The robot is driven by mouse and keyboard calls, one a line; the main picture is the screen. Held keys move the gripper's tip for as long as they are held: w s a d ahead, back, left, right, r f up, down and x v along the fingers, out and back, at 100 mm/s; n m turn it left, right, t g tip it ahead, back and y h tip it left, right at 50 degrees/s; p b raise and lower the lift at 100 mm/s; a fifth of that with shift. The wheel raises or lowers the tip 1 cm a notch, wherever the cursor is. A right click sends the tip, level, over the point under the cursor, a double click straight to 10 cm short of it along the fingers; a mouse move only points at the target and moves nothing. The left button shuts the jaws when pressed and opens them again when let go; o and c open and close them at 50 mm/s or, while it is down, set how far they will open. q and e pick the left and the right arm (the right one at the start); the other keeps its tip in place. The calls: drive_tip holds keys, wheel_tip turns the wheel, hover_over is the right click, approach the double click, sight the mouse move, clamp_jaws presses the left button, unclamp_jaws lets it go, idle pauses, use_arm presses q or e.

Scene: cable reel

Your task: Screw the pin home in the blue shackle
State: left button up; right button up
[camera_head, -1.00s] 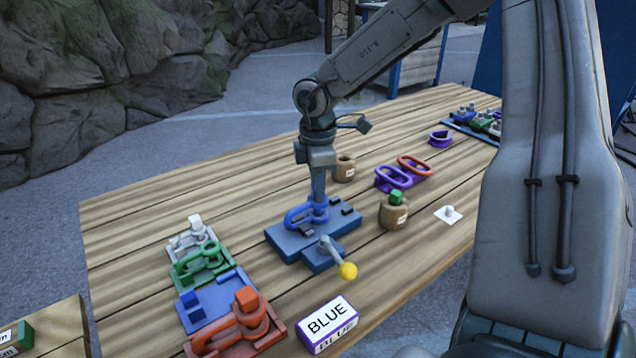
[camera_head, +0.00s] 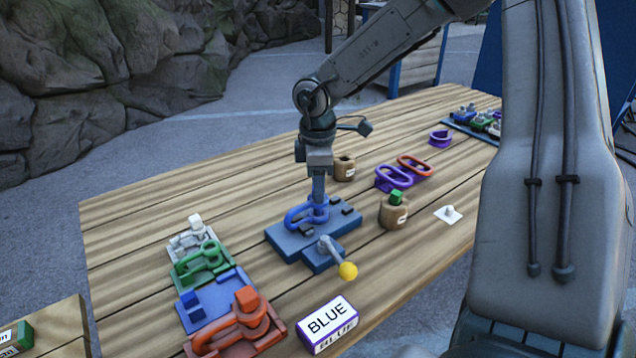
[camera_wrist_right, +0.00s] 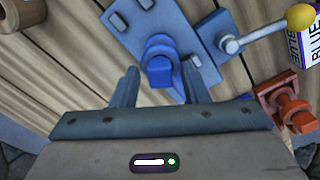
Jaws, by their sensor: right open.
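The blue shackle (camera_head: 298,217) lies on a blue fixture plate (camera_head: 285,241) in the middle of the table. The wrist view shows the shackle's blue pin head (camera_wrist_right: 158,68) from above. How far the pin is in cannot be told. My right gripper (camera_head: 318,201) points down over the pin end of the shackle. In the wrist view its open fingers (camera_wrist_right: 160,84) stand on either side of the pin head, with a gap visible on both sides. My left gripper is not in view.
A crank with a yellow knob (camera_head: 348,271) sticks out of the fixture's front. A BLUE sign (camera_head: 327,325) stands in front. Trays with green (camera_head: 203,262) and orange (camera_head: 240,328) shackles lie left. A pot with a green block (camera_head: 393,214) stands right.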

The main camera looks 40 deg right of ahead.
drive_tip(key=shift+r, duration=0.15)
drive_tip(key=shift+r, duration=2.1)
drive_tip(key=shift+f, duration=0.1)
drive_tip(key=shift+f+b, duration=2.2)
drive_tip(key=shift+b, duration=0.6)
clamp_jaws()
unclamp_jaws()
